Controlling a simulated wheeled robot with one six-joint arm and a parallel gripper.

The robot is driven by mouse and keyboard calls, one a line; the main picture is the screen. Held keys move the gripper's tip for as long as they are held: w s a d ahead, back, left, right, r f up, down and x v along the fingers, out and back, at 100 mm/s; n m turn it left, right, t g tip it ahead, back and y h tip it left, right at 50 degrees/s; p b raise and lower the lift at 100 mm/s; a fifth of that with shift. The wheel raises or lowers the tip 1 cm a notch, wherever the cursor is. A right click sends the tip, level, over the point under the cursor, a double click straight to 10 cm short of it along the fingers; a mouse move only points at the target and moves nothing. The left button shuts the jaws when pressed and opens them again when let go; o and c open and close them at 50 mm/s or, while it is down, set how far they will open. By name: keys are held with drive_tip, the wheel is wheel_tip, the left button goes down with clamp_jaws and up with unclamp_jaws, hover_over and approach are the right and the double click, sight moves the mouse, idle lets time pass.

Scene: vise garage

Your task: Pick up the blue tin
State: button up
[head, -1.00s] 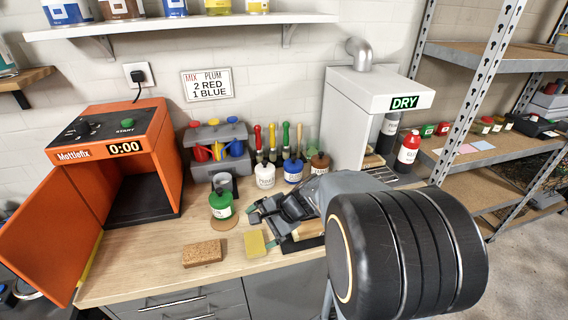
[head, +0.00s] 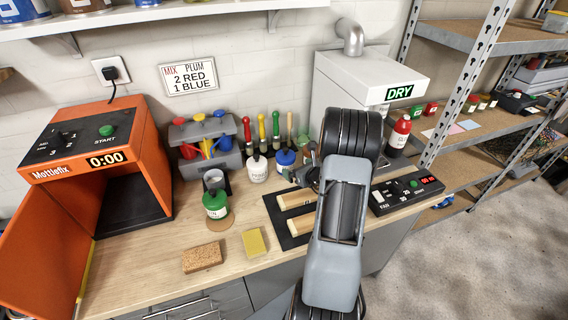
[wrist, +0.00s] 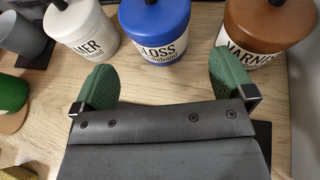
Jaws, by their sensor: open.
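The blue tin (head: 286,159), with a white label reading GLOSS, stands upright on the bench near the wall. In the wrist view the blue tin (wrist: 155,32) is straight ahead, between and just beyond the fingertips. My gripper (wrist: 165,85) is open and empty, its green pads apart and not touching the tin. In the head view my gripper (head: 308,172) is mostly hidden by my arm, close in front of the tin.
A white tin (wrist: 82,27) stands left of the blue tin and a brown varnish tin (wrist: 268,27) right of it, both close. A green tin (head: 216,204), a yellow sponge (head: 254,242) and a brown sponge (head: 202,256) are nearer. The orange mixer (head: 100,160) stands open at left.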

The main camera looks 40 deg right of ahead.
sight(291, 165)
drive_tip(key=shift+x, duration=1.25)
drive_tip(key=shift+p+x, duration=1.25)
drive_tip(key=shift+x, duration=1.45)
drive_tip(key=c, duration=1.1)
drive_tip(key=shift+r, duration=0.1)
drive_tip(key=shift+c, duration=0.2)
